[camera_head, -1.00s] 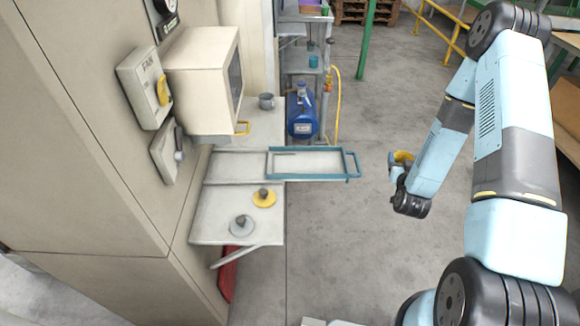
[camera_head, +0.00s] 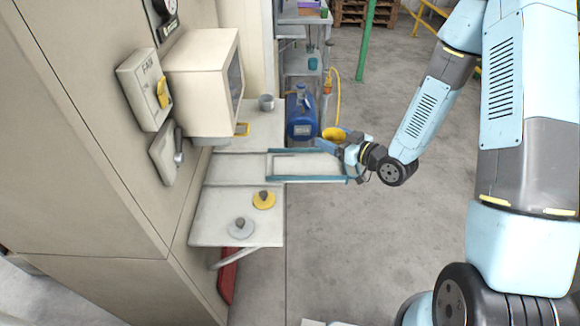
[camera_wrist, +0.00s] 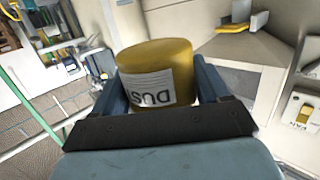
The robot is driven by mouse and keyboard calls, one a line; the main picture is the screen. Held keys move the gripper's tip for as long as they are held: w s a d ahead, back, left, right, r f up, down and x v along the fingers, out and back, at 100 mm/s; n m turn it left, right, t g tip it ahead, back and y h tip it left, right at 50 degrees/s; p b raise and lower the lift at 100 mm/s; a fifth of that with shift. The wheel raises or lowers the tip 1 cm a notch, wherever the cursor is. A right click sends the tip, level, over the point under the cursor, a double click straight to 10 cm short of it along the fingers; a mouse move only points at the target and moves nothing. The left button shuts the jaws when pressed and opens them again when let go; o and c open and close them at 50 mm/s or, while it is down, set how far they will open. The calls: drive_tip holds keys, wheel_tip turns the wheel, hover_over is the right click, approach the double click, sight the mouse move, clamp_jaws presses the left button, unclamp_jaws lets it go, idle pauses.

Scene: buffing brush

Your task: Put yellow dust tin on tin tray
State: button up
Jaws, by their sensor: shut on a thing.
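The yellow dust tin (camera_head: 333,134) is in my gripper (camera_head: 331,146), above and near the far right part of the blue-edged tray (camera_head: 305,180). In the wrist view the tin (camera_wrist: 158,62) sits between the two blue-grey fingers of my gripper (camera_wrist: 157,88), which are shut on it. Its white label reads DUST upside down, and its lower part is hidden by the gripper. The tray lies on the bench and its right end sticks out past the bench edge. My wrist hides part of that right end.
A yellow disc (camera_head: 263,200) and a grey disc (camera_head: 241,229), each with a knob, lie on the near bench part. A grey mug (camera_head: 266,102) stands beside the cream cabinet (camera_head: 203,85). A blue tank (camera_head: 301,116) stands behind the tray. The floor at right is clear.

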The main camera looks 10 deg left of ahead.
drive_tip(key=shift+s+a+r+n+g, duration=0.3)
drive_tip(key=shift+s+a, duration=0.2)
drive_tip(key=shift+s+a+y, duration=0.15)
drive_tip(key=shift+a+y, duration=0.15)
drive_tip(key=shift+a, duration=0.05)
drive_tip(key=w+a+f, duration=0.2)
drive_tip(key=a+f, duration=0.2)
drive_tip(key=a, duration=0.5)
hover_over(286, 165)
drive_tip(key=d, duration=0.1)
wheel_tip(286, 165, down, 4)
drive_tip(key=shift+s+f, duration=0.1)
drive_tip(key=shift+f, duration=0.15)
drive_tip(key=shift+a+f, duration=0.4)
drive_tip(key=shift+f, duration=0.1)
drive_tip(key=f, duration=0.3)
drive_tip(key=shift+w+a, duration=0.15)
drive_tip(key=shift+w, duration=0.05)
drive_tip(key=shift+f, duration=0.2)
drive_tip(key=shift+s+f, duration=0.1)
drive_tip(key=shift+f, duration=0.25)
